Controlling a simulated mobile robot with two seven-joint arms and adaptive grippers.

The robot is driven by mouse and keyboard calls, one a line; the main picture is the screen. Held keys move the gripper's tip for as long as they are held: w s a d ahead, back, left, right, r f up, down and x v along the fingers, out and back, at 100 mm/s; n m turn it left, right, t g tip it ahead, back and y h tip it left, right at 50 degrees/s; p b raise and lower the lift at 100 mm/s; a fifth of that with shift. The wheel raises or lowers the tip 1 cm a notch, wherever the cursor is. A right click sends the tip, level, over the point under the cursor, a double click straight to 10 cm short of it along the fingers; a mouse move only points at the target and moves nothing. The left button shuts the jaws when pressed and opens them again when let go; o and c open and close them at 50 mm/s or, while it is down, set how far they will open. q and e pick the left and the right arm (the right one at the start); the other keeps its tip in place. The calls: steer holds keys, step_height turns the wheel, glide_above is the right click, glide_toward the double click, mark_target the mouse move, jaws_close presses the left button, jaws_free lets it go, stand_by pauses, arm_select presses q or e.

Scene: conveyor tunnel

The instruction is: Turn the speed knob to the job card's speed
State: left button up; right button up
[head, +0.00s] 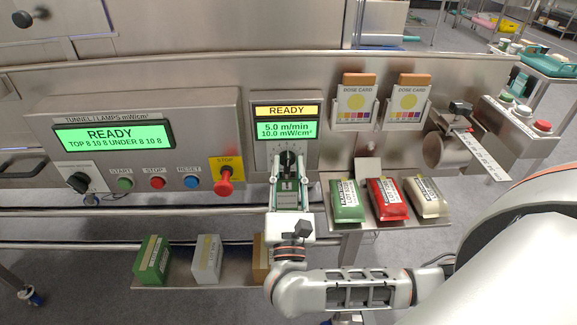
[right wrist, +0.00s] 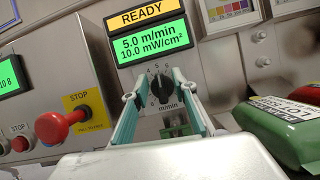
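The speed knob (head: 288,158) is black and sits on the grey panel below a display; in the right wrist view the knob (right wrist: 162,88) has a numbered scale and "m/min" under it. The green display (right wrist: 152,43) reads 5.0 m/min and 10.0 mW/cm², under a yellow READY band. My right gripper (head: 290,182) is in front of the knob. In the right wrist view its fingers (right wrist: 156,88) are apart, one on each side of the knob, with gaps visible. Two dose cards (head: 354,105) (head: 409,105) stand in holders; no card labelled as a job card is readable. My left gripper is not in view.
A red STOP mushroom button (head: 225,183) stands out left of my right gripper. A shelf (head: 352,222) with green, red and cream packs is close on its right. Boxes (head: 206,259) stand on a lower shelf. A rail (head: 110,243) runs below the panel.

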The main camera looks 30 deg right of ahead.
steer(key=shift+w+d, duration=0.1)
jaws_close()
